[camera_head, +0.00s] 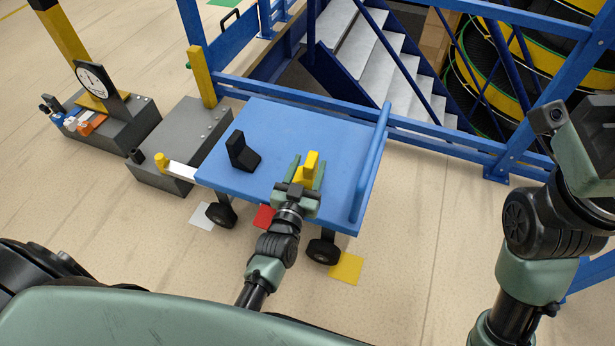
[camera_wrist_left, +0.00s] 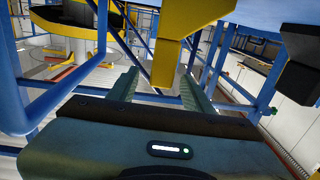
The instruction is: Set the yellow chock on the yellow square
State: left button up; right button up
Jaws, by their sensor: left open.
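The yellow chock (camera_head: 312,160) stands on the blue cart's deck (camera_head: 285,125). My left gripper (camera_head: 306,174) is open, one finger on each side of the chock. In the left wrist view the yellow chock (camera_wrist_left: 178,35) hangs from the top of the picture, its narrow lower part reaching down between the open fingers of the left gripper (camera_wrist_left: 160,76). I cannot tell whether a finger touches it. The yellow square (camera_head: 346,267) lies flat and bare on the floor by the cart's near right wheel. My right arm is at the right; its fingers are out of view.
A black chock (camera_head: 241,151) stands on the deck to the left; it also shows in the left wrist view (camera_wrist_left: 302,62). A red square (camera_head: 264,216) and a white square (camera_head: 202,217) lie on the floor. Blue railing (camera_head: 420,138) runs behind the cart.

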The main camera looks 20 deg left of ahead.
pick_arm(q)
jog(key=shift+w+a+b, duration=0.1)
jog(key=shift+w+b, duration=0.35)
jog(key=shift+w, duration=0.95)
grip_shut()
